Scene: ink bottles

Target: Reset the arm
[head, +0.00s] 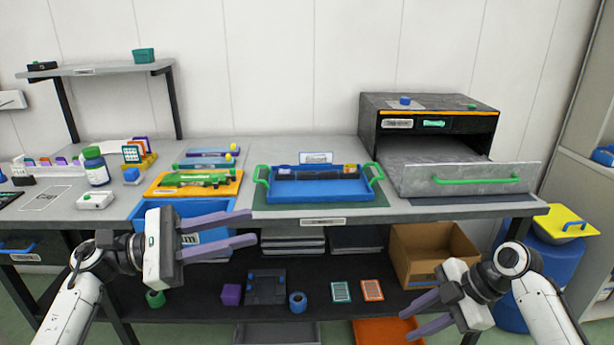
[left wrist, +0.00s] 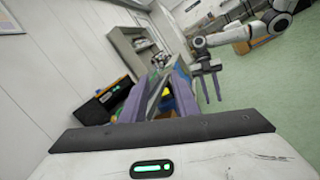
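My left gripper (head: 255,228) is in front of the workbench at the left in the head view, fingers pointing right. Its two purple-grey fingers are apart and nothing is between them. Its fingers (left wrist: 158,95) also show in the left wrist view, with a gap between them. My right gripper (head: 405,326) is lower, in front of the bench at the right, fingers pointing left and down. Its fingers are apart and empty. My right arm (left wrist: 250,32) also shows at the upper right of the left wrist view. Neither gripper touches an object.
A cardboard box (head: 428,262) and small items stand on the lower shelf. Blue barrels (head: 556,262) stand at the right.

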